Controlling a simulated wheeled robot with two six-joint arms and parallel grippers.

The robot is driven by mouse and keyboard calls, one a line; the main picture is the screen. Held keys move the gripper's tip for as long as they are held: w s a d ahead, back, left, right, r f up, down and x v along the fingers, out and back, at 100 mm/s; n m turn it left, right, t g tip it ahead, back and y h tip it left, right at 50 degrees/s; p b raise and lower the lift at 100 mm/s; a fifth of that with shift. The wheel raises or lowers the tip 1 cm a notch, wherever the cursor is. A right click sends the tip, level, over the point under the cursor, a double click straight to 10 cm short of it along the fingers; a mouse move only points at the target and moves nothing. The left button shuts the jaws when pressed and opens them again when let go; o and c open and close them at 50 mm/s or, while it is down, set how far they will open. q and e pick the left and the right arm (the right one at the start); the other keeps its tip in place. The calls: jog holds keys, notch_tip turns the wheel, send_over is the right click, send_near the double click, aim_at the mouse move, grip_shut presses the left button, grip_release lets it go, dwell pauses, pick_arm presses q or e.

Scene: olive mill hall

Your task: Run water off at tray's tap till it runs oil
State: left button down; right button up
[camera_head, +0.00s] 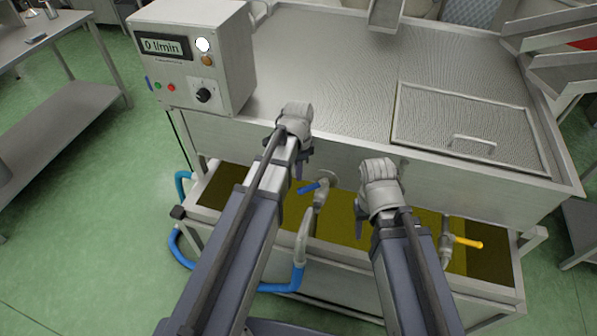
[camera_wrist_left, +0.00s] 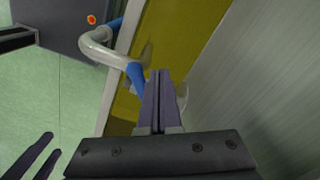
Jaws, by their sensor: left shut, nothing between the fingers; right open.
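My left gripper (camera_head: 302,168) is just above the blue lever. In the left wrist view its fingers (camera_wrist_left: 158,74) are shut and empty, close beside the blue lever (camera_wrist_left: 135,76); I cannot tell if they touch. My right gripper (camera_head: 362,222) is open and empty above the tray, between the taps.
A control box (camera_head: 190,60) reading 0 l/min, with a dial, stands on the machine's left. A lid (camera_head: 470,125) with a handle covers its right. A blue hose (camera_head: 185,250) loops at the tray's left. Steel benches (camera_head: 50,110) stand left; green floor is open between.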

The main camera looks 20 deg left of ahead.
notch_tip(320, 180, down, 3)
jog(key=b, duration=0.3)
jog(key=shift+f, duration=0.2)
dwell(0.3)
dwell(0.5)
dwell(6.5)
